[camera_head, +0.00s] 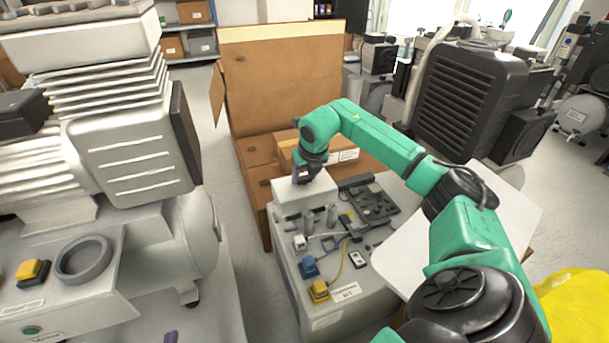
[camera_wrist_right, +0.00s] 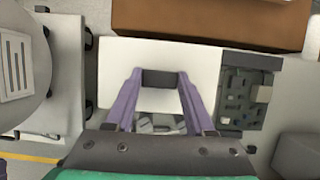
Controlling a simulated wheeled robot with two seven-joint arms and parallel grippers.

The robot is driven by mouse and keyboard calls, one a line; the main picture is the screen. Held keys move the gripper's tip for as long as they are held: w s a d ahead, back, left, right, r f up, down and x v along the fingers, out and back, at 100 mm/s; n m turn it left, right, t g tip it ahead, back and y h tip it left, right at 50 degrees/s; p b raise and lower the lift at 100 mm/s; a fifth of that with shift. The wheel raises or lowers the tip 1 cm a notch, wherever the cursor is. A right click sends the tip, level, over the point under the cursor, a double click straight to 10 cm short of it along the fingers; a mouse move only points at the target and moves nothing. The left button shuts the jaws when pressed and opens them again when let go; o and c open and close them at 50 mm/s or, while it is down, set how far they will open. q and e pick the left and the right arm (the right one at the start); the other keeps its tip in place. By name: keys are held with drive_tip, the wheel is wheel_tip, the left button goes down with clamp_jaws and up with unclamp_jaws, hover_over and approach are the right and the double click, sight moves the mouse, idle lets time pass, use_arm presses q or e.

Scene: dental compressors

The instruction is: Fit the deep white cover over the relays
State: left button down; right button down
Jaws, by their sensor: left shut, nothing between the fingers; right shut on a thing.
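The deep white cover (camera_head: 288,196) is a box shape at the back left of the grey control box's top. My right gripper (camera_head: 307,174) is above it, shut on the cover. In the right wrist view the gripper (camera_wrist_right: 158,78) has its purple fingers at a dark block on the white cover (camera_wrist_right: 125,60). I cannot tell whether the cover rests on the box or hangs just above it. No relays show clearly; any under the cover are hidden. My left gripper (camera_head: 171,337) shows only a dark tip at the bottom edge, shut and empty.
Two grey cylinders (camera_head: 331,213) stand in front of the cover. A dark circuit board (camera_head: 372,204) lies right of it. Blue (camera_head: 309,266) and yellow (camera_head: 319,290) blocks with wires sit nearer. A cardboard box (camera_head: 285,80) stands behind; a large compressor (camera_head: 130,160) stands left.

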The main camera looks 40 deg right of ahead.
sight(305, 186)
drive_tip(key=shift+f+b, duration=1.3)
drive_tip(key=shift+f, duration=1.2)
drive_tip(key=shift+f, duration=0.15)
unclamp_jaws()
